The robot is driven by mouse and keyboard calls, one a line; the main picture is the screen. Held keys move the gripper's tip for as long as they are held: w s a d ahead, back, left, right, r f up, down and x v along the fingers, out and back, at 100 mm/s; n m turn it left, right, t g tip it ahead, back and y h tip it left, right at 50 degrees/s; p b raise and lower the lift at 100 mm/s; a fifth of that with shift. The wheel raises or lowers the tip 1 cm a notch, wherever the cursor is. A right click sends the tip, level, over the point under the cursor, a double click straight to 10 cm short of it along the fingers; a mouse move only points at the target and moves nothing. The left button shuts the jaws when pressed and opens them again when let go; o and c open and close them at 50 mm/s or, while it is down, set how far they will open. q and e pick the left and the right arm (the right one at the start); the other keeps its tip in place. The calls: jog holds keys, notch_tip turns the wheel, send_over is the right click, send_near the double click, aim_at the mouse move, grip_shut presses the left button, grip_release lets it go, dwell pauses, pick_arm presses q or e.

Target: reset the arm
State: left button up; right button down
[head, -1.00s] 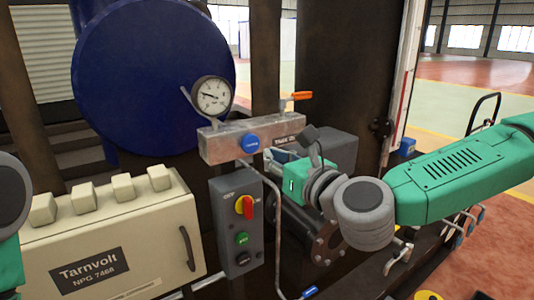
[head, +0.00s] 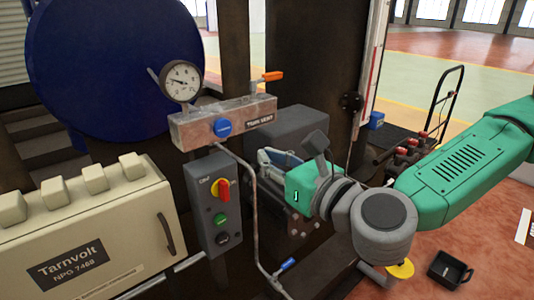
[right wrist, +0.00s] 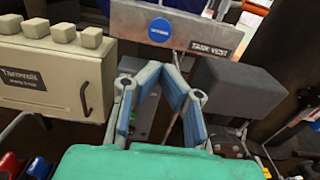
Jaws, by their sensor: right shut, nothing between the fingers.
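My right arm comes in from the right in the head view. Its right gripper (head: 272,158) is mostly hidden behind its green housing and the wrist. In the right wrist view the blue-padded fingers (right wrist: 166,68) are shut and empty, just below the panel. My left gripper is not in view.
A control box (head: 212,205) with a red-yellow switch stands left of my right gripper. A cream Tarnvolt cabinet (head: 110,235) is at left, and a pressure gauge (head: 180,82) above the panel. A pipe (head: 254,215) runs down nearby. A black tray (head: 449,270) lies on the floor.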

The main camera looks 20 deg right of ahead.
jog(key=s+a+f+n+g, duration=0.1)
jog(key=s+f+n+g, duration=0.25)
jog(key=f+n, duration=0.4)
jog(key=s+a+f+n+g, duration=0.1)
jog(key=s+f+n+g, duration=0.3)
jog(key=f, duration=0.7)
jog(key=s+a+f+n+g, duration=0.25)
jog(key=s+f+n, duration=0.3)
jog(key=f, duration=0.35)
jog(key=s+d+f+n+g+h, duration=0.3)
jog(key=s+d+f+n, duration=0.3)
jog(key=d, duration=0.3)
jog(key=s+d+f+n+g+h, duration=0.3)
jog(key=s+d+f+n, duration=0.3)
jog(key=d+n, duration=0.3)
jog(key=shift+s+d+f+h, duration=0.2)
jog(key=shift+s+f+h, duration=0.2)
jog(key=shift+s, duration=0.35)
jog(key=shift+w+a, duration=0.1)
jog(key=shift+r, duration=0.1)
